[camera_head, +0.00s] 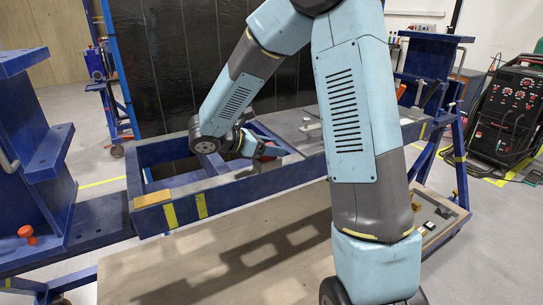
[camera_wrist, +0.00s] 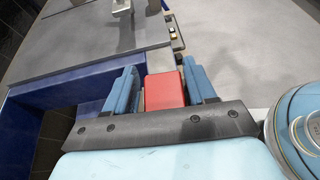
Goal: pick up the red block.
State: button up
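The red block (camera_wrist: 164,90) sits between the two blue fingers of my gripper (camera_wrist: 160,86) in the wrist view. The right finger is against or very near the block's side. A thin gap seems to show by the left finger, so I cannot tell whether the fingers grip it. In the head view my gripper (camera_head: 259,146) is low over the blue jig frame (camera_head: 235,188), and a bit of the red block (camera_head: 269,151) shows beside the fingers. Its underside is hidden, so I cannot tell whether it rests on something.
A grey plate (camera_head: 300,128) covers the jig frame behind my gripper. A wooden block (camera_head: 152,198) lies on the frame's near left corner. Small parts (camera_head: 430,226) lie lower at the right. A blue post (camera_head: 40,150) stands at the left. The board below the frame (camera_head: 220,255) looks clear.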

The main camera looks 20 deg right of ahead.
grip_shut()
jog(key=shift+r, duration=0.1)
dwell(0.3)
